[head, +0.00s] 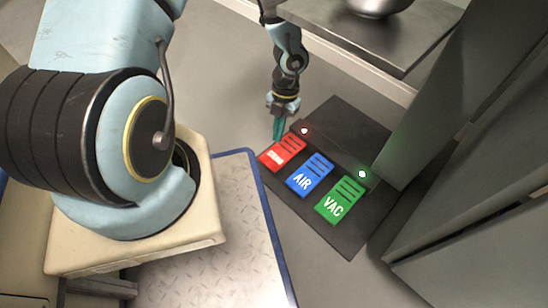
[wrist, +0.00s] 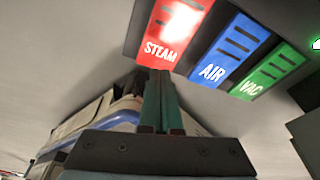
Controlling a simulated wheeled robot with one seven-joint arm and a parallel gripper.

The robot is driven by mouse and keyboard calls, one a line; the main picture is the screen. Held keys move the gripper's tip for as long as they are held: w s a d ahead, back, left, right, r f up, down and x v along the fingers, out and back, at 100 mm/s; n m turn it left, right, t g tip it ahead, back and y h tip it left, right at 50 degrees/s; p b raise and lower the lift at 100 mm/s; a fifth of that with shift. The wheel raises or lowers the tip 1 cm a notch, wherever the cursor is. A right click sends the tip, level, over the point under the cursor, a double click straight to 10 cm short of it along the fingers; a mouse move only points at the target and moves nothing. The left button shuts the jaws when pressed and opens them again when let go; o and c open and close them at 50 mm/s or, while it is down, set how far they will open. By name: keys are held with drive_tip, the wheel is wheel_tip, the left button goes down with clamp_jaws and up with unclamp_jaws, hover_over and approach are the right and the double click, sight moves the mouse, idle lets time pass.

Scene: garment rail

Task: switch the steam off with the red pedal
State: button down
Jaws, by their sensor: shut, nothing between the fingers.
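The red pedal (head: 283,153) is the leftmost of three on a dark floor plate. In the wrist view the red pedal (wrist: 171,30) reads STEAM and has a bright glare on it. My gripper (head: 278,136) is shut and empty, with its teal fingers pointing down at the far left edge of the red pedal. In the wrist view the shut fingertips (wrist: 160,75) overlap the lettered end of the pedal. I cannot tell whether they touch it. A small red lamp (head: 304,131) glows behind the red pedal.
The blue AIR pedal (head: 309,175) and green VAC pedal (head: 340,200) sit beside the red one on the dark plate (head: 343,242). A green lamp (head: 362,174) glows behind VAC. A grey table (head: 385,40) with a metal bowl stands behind, and dark panels (head: 440,110) rise at right.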

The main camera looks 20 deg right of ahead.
sight(279, 151)
drive_tip(key=shift+b+x, duration=2.7)
drive_tip(key=shift+b, duration=0.7)
drive_tip(key=shift+b+x, duration=0.8)
drive_tip(key=shift+b, duration=0.35)
drive_tip(key=shift+f+b, duration=0.35)
drive_tip(key=shift+f, duration=0.6)
drive_tip(key=w+d+p, duration=0.1)
drive_tip(key=p, duration=0.1)
drive_tip(key=r+p, duration=0.1)
drive_tip(key=p, duration=0.1)
drive_tip(key=shift+w+d+r, duration=0.25)
drive_tip(key=shift+w+d, duration=0.1)
drive_tip(key=shift+w, duration=0.05)
drive_tip(key=shift+w+d, duration=0.15)
drive_tip(key=shift+w, duration=0.05)
drive_tip(key=shift+f, duration=0.25)
